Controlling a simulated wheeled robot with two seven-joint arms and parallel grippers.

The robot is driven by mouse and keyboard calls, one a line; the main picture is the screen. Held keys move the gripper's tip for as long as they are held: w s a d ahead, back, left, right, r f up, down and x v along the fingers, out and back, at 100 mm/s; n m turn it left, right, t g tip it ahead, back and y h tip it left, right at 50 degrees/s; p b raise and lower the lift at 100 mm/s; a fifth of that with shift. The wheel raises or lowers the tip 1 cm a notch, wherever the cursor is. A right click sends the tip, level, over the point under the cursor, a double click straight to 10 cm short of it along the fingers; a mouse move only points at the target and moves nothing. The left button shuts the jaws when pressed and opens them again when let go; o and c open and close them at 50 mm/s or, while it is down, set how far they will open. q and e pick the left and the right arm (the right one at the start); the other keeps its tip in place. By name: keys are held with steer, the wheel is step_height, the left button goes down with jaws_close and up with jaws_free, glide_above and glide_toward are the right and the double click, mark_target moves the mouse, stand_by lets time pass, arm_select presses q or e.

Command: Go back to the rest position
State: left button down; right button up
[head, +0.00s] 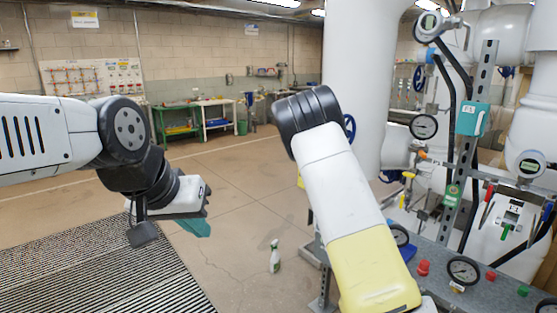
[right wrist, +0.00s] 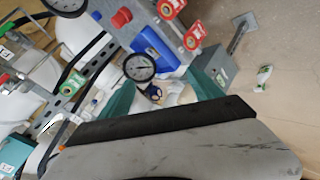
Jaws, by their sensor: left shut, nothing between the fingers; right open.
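My left gripper (head: 197,228) is in the left half of the head view, with teal fingers shut and empty. It hangs in the air above the floor, near a striped mat. My right arm rises through the middle of the head view and bends down toward the bottom edge; its gripper is out of that view. The right wrist view shows my right gripper (right wrist: 164,92) with its teal fingers apart and nothing held between them. A round gauge (right wrist: 139,67) and a blue part (right wrist: 155,45) of the panel lie behind the fingers.
A grey panel with a gauge (head: 464,270) and a red knob (head: 423,268) stands close on the right. A thick white pipe (head: 362,60) rises behind my right arm. A spray bottle (head: 275,258) stands on the floor.

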steer(key=s+a+r+m+y, duration=0.1)
steer(key=s+a+r+y, duration=0.35)
steer(key=a+r, duration=0.35)
steer(key=s+a+r+m+y, duration=0.1)
steer(key=s+a+r+y, duration=0.2)
steer(key=a+r+y, duration=0.35)
steer(key=s+r, duration=0.6)
steer(key=s, duration=0.4)
steer(key=s+r+g+h, duration=0.1)
steer(key=s+r, duration=0.6)
steer(key=s, duration=0.3)
steer(key=shift+s+a+r, duration=0.25)
steer(key=shift+a+r, duration=0.05)
steer(key=shift+a, duration=0.15)
